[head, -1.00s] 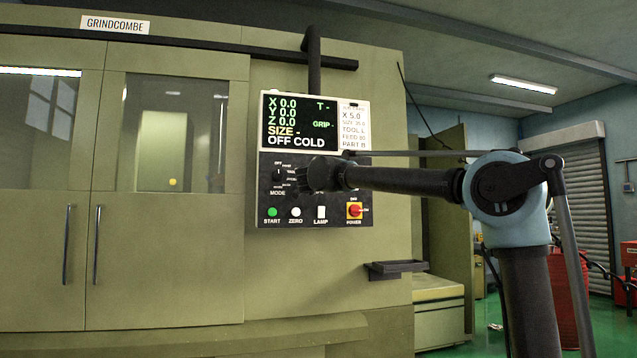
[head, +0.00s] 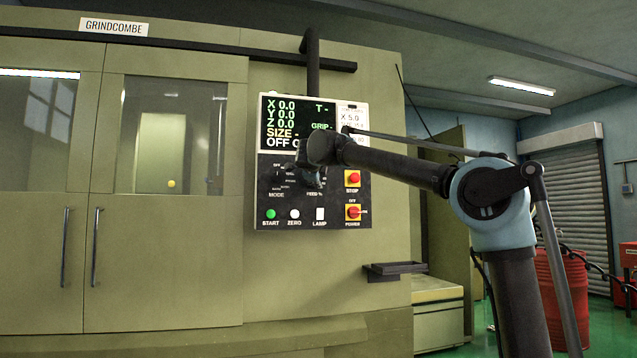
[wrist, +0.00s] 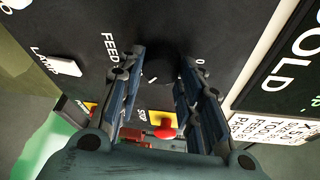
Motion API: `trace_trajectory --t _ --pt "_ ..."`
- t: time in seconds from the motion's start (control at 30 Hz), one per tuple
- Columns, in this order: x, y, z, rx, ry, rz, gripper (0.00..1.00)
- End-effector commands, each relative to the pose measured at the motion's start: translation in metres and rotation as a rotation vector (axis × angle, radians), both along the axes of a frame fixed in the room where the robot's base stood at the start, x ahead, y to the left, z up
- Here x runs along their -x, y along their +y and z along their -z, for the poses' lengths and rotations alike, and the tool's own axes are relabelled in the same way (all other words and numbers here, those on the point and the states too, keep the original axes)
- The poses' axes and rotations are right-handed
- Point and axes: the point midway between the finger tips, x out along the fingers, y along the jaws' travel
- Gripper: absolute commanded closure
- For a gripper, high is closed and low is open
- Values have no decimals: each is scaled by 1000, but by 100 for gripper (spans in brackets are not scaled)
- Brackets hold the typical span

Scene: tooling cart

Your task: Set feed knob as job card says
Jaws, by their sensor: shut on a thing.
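In the head view my gripper (head: 311,176) is a dark shape above the FEED % label, and my wrist hides the knob. The job card (head: 352,116) is white, beside the screen; X 5.0 reads clearly, but my arm covers its lower lines. In the earlier head frame its feed line appears to read 80. The knob's setting is too unclear to read.
The screen (head: 284,118) shows zeros and part of OFF COLD. The mode knob (head: 277,181) is left of my gripper. The red stop button (head: 352,178) and power switch (head: 353,212) are close on the right. Start, zero and lamp controls line the bottom.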

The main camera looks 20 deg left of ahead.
Motion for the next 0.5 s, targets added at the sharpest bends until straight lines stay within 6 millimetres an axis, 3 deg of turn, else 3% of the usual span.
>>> trace_trajectory --t 0.5 --pt "1 2 0 -70 42 -5 90"
